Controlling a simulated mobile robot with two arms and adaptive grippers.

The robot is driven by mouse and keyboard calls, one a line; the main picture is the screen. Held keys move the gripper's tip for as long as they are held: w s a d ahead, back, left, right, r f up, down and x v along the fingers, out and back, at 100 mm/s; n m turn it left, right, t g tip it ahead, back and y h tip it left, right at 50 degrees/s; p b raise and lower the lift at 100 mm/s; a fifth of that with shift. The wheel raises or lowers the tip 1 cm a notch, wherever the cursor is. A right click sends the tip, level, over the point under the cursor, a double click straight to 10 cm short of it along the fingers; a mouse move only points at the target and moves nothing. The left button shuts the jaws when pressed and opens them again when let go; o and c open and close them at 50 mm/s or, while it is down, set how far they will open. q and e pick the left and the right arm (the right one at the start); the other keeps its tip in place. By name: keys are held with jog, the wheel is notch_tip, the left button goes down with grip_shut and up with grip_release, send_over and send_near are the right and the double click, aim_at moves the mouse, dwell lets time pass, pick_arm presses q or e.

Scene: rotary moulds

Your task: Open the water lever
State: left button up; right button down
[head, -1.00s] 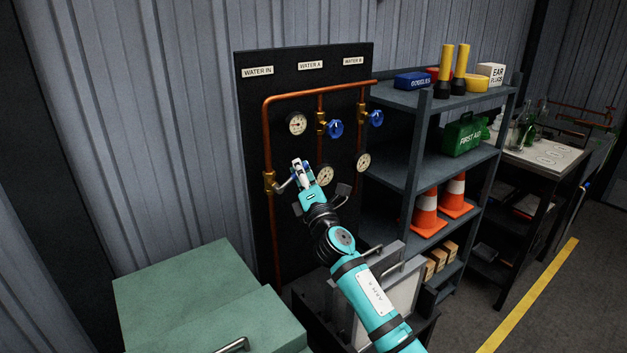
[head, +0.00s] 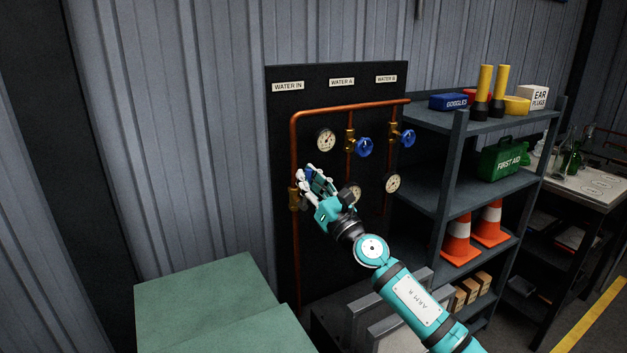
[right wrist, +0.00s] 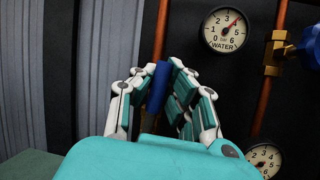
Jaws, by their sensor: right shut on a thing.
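The water lever's blue handle (right wrist: 158,88) is between the fingers of my right gripper (right wrist: 155,88) in the right wrist view. The handle stands roughly upright there, nearly in line with the copper pipe (right wrist: 163,30) behind it. In the head view my right gripper (head: 317,178) is shut on the handle, just right of the WATER IN pipe and a little above its brass valve (head: 295,198). The fingers hide much of the lever, so its exact angle is hard to tell in this view. My left gripper is not in view.
The black panel (head: 283,130) carries gauges (head: 326,139) and blue handwheels (head: 364,147) close to the right of my gripper. A shelf (head: 420,193) with cones and boxes stands right. A green cabinet (head: 205,305) is below left.

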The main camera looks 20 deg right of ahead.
jog(key=shift+a+f+n+g+y, duration=0.1)
jog(key=shift+a+n+g+y, duration=0.2)
jog(key=shift+n, duration=0.35)
jog(key=shift+a+f+n+g+y, duration=0.1)
jog(key=shift+a+n+y, duration=0.25)
jog(key=shift+n, duration=0.3)
jog(key=c, duration=1.3)
grip_release()
jog(key=shift+s+d+r, duration=0.1)
jog(key=shift+r, duration=0.05)
jog(key=v, duration=1.2)
